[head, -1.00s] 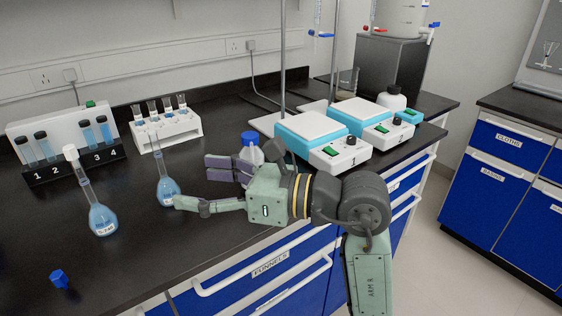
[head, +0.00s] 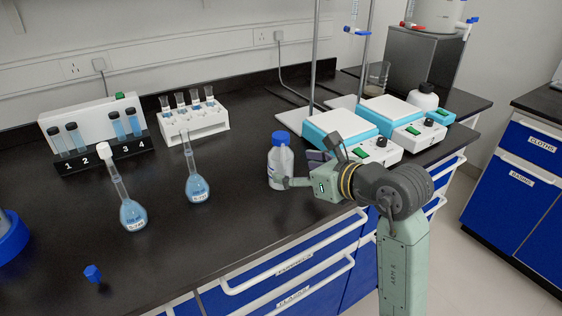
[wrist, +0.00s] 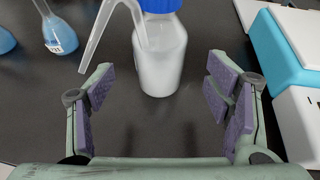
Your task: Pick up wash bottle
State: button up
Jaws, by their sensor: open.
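The wash bottle (head: 281,165) is white and translucent with a blue cap. It stands upright on the black counter near its front edge. In the wrist view the wash bottle (wrist: 160,58) is straight ahead, and a pale bent spout shows left of its cap. My gripper (head: 301,170) is right of the bottle, pointing at it. In the wrist view my gripper (wrist: 162,97) is open, with purple-padded fingers apart and the bottle ahead between their lines. Nothing is held. In the head view the far finger is partly hidden.
Two flasks with blue liquid (head: 197,188) (head: 133,214) stand to the left. Hot-plate stirrers (head: 340,125) stand behind and right of my gripper. A tube rack (head: 195,125) is at the back. A blue stopper (head: 93,273) lies front left. Counter around the bottle is clear.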

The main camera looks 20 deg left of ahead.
aim_at(289, 160)
jog(key=a, duration=0.1)
jog(key=w+a+p, duration=0.1)
jog(key=a, duration=0.1)
jog(key=w+a+p, duration=0.1)
jog(key=shift+w+a, duration=0.25)
jog(key=shift+w+a+f, duration=0.2)
jog(key=shift+f, duration=0.05)
jog(key=c, duration=1)
